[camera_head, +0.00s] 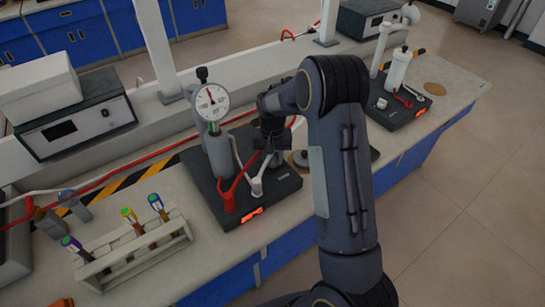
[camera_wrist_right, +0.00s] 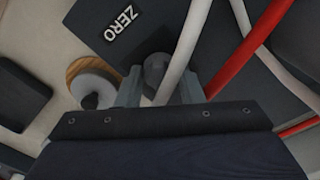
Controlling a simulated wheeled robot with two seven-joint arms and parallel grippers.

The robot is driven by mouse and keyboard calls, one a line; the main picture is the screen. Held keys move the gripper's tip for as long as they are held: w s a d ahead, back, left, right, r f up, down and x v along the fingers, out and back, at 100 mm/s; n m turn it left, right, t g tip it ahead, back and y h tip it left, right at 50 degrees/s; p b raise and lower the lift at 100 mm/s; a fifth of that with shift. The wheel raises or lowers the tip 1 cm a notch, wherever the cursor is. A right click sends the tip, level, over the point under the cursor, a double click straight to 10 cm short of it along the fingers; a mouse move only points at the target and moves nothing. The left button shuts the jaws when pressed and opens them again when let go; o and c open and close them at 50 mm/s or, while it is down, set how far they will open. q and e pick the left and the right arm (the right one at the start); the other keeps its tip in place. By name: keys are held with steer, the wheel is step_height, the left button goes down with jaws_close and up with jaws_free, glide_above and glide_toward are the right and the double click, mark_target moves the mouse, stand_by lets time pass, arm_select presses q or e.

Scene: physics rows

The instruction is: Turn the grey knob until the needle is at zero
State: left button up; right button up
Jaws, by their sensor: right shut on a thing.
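The dial gauge (camera_head: 211,98) has a white round face and a red needle that points roughly upward; its marks are too small to read. It stands on a dark base (camera_head: 232,208). My right gripper (camera_head: 270,140) is over the back right part of that base. In the right wrist view, the grey knob (camera_wrist_right: 157,67) sits between the two fingers of my right gripper (camera_wrist_right: 160,88), which is shut on it. A label reading ZERO (camera_wrist_right: 122,24) is on the base close by. In the head view the gripper hides the knob. My left gripper is out of view.
A tube rack (camera_head: 135,256) is at the front left. A second dark base (camera_head: 405,110) with a white cylinder stands at the right.

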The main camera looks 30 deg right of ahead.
mark_target(272, 157)
steer(key=o, duration=1)
steer(key=shift+r, duration=0.15)
step_height(272, 157, up, 7)
steer(key=shift+b, duration=0.4)
steer(key=shift+r, duration=0.3)
